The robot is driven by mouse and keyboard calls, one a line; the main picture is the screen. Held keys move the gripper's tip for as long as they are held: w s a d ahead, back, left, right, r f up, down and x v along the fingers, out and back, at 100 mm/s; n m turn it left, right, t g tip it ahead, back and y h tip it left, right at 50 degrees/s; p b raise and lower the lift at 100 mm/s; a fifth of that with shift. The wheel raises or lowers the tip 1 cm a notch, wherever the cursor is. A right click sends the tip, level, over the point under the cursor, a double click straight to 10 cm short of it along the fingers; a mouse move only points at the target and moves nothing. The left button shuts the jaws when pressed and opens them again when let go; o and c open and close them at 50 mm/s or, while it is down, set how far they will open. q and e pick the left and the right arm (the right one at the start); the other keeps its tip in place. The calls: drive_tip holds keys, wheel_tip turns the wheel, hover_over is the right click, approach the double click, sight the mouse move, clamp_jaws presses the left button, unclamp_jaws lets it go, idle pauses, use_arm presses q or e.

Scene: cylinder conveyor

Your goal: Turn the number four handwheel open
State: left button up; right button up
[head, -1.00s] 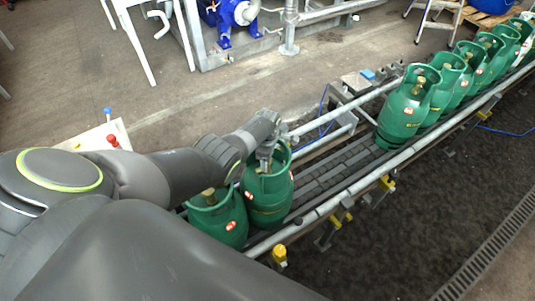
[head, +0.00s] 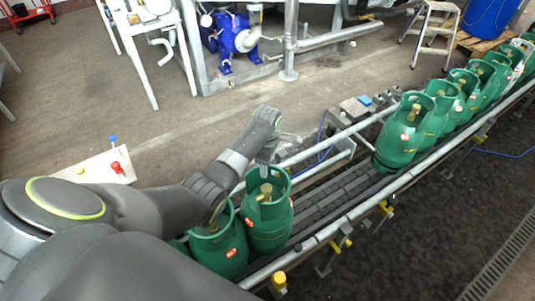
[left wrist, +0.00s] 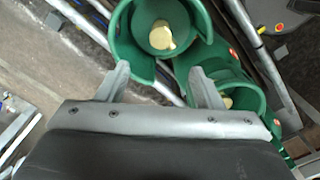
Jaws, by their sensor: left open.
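Green gas cylinders with brass valves under open collars stand on the conveyor. My left gripper (head: 274,150) is open at the far side of the collar of one green cylinder (head: 268,228). Its brass valve (head: 266,190) shows clear of the fingers. In the left wrist view, my open fingers (left wrist: 163,70) point toward that collar, and the valve (left wrist: 161,36) lies beyond the fingertips. A second cylinder (head: 222,252) stands beside it, partly hidden by my arm; a second valve (left wrist: 226,102) shows near my right-hand finger. I cannot read any number. My right gripper is not seen.
Several more green cylinders (head: 402,135) stand farther up the conveyor (head: 335,188), after a gap. A metal rail (head: 325,232) runs along its near side. A panel with red and blue buttons (head: 100,168) is at the left. A blue pump (head: 233,38) stands behind.

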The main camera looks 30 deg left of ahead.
use_arm(q)
drive_tip(key=shift+r, duration=1.9)
drive_tip(key=shift+f, duration=0.1)
